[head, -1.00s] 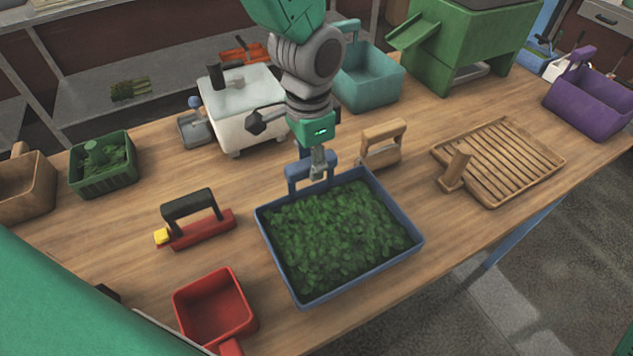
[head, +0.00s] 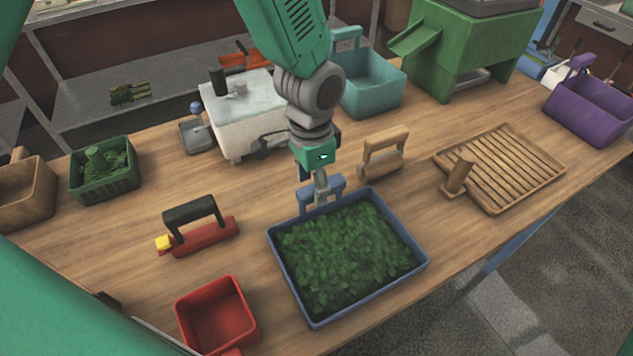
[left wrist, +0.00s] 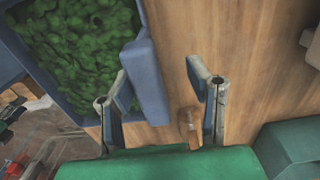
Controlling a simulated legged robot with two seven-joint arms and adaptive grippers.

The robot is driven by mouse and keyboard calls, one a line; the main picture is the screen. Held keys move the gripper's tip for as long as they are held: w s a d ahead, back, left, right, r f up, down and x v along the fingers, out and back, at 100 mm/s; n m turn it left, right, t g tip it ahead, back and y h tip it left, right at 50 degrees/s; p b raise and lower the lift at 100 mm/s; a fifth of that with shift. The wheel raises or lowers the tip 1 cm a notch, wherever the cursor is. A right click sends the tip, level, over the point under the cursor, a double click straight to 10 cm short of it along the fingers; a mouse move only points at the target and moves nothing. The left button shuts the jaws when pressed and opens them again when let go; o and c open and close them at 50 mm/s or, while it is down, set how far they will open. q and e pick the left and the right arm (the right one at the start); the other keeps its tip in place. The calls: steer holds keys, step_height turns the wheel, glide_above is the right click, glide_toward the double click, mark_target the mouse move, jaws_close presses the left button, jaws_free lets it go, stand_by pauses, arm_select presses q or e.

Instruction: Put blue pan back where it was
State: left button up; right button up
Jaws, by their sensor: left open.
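The blue pan (head: 391,290), full of green leaves, sits on the wooden table near its front edge. Its upright handle (head: 323,194) is on the far side. My left gripper (head: 320,187) is at this handle, pointing down. In the left wrist view, my left gripper (left wrist: 157,82) is open, with the blue handle (left wrist: 146,82) between its two fingers, closer to the left one. The blue pan (left wrist: 68,97) and its leaves fill that view's upper left. My right gripper is not in view.
A wooden-handled block (head: 383,155) and slatted wooden tray (head: 500,165) stand to the right. A red tool with black handle (head: 200,230) and a red box (head: 215,315) are left. A white machine (head: 235,120) and teal bin (head: 372,85) stand behind.

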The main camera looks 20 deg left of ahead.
arm_select(q)
step_height(320, 180, up, 12)
stand_by(0.6)
